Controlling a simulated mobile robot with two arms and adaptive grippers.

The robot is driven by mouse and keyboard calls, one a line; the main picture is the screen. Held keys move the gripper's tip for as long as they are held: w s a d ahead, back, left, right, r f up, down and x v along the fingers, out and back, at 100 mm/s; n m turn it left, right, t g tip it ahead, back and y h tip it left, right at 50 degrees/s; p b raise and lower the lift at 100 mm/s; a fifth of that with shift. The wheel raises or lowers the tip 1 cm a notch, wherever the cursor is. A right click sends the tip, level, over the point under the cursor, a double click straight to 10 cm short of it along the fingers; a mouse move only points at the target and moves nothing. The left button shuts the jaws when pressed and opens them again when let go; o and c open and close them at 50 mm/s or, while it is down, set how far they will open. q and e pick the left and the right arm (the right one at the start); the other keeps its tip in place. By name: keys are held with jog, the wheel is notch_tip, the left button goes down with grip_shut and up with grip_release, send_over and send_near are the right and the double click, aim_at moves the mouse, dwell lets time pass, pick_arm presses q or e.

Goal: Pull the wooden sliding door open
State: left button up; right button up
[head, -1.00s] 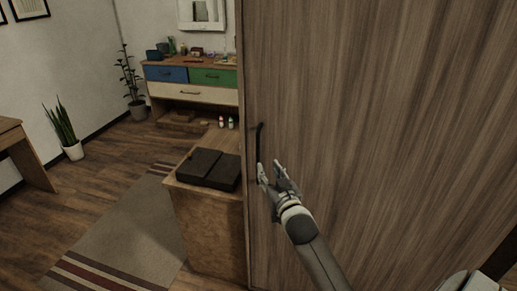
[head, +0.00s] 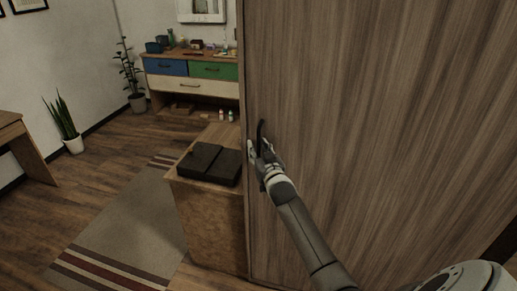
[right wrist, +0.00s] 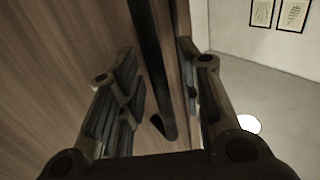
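The wooden sliding door (head: 380,120) fills the right half of the head view, with its left edge upright beside the open room. A dark, upright bar handle (head: 261,132) is fixed near that edge. My right gripper (head: 258,150) is at the handle and hides its lower part in the head view. In the right wrist view, the handle (right wrist: 150,55) runs between the two spread fingers, with a visible gap to the left finger. The right finger is beside the door's edge; whether it touches is unclear. My left gripper is not in view.
A low wooden cabinet (head: 212,228) with dark flat boxes (head: 210,164) on top stands just left of the door edge. Behind it are a colored drawer unit (head: 190,86) and a potted plant (head: 64,122). A striped rug (head: 130,230) lies on clear floor.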

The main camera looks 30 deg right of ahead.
grip_shut()
dwell(0.5)
